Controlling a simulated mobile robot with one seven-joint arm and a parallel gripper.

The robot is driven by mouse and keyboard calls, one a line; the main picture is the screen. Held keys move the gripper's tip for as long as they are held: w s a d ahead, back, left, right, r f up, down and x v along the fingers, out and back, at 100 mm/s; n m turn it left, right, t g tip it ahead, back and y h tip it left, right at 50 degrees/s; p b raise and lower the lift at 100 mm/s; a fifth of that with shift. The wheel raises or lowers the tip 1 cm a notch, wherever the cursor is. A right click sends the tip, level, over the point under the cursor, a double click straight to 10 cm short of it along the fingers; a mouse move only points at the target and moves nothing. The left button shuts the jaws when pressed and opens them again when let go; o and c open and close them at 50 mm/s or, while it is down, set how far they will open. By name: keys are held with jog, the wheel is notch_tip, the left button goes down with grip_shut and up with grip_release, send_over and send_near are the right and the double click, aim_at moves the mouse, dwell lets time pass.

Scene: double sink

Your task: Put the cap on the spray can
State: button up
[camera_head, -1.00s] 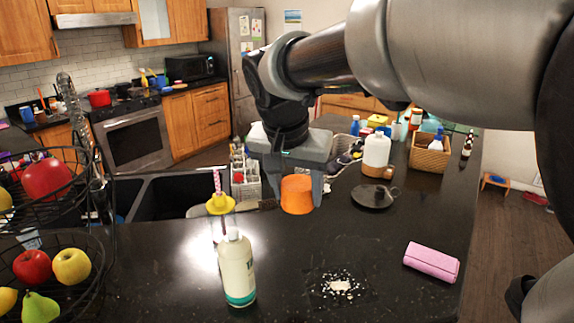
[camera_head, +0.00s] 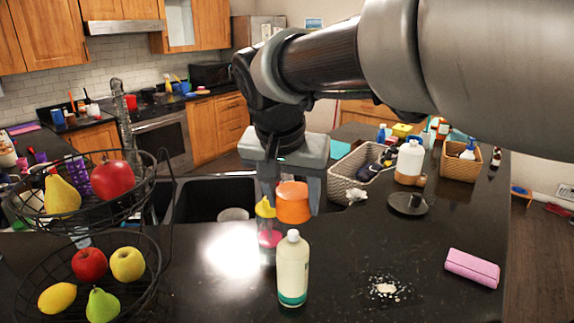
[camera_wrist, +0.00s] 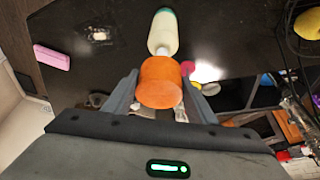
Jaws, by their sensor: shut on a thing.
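The cap is an orange, cup-like piece (camera_head: 293,206), held between the fingers of my gripper (camera_head: 293,192). In the wrist view, the orange cap (camera_wrist: 160,82) sits between the two grey fingers. The spray can is a cream bottle-shaped can with a green band at its base and a white top (camera_head: 292,270). It stands upright on the black counter. In the head view the cap hangs apart from the can, just above its top in the picture. In the wrist view the can (camera_wrist: 163,33) shows beyond the cap, whose edge comes close to the can's top or overlaps it.
A yellow-topped item (camera_head: 265,207) and a pink piece (camera_head: 270,239) are just behind the can, left of the cap. A wire fruit basket (camera_head: 160,262) stands at the left. A pink case (camera_head: 472,268) and white crumbs (camera_head: 385,290) lie right. A black sink (camera_head: 222,195) is behind.

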aim_at(293, 231)
jog(key=shift+f+b, duration=2.1)
jog(key=shift+f, duration=0.85)
jog(key=shift+f+b, duration=0.15)
jog(key=shift+b, duration=0.35)
jog(key=o, duration=1.6)
jog(key=shift+r+p, duration=2.6)
jog(key=shift+r, duration=0.95)
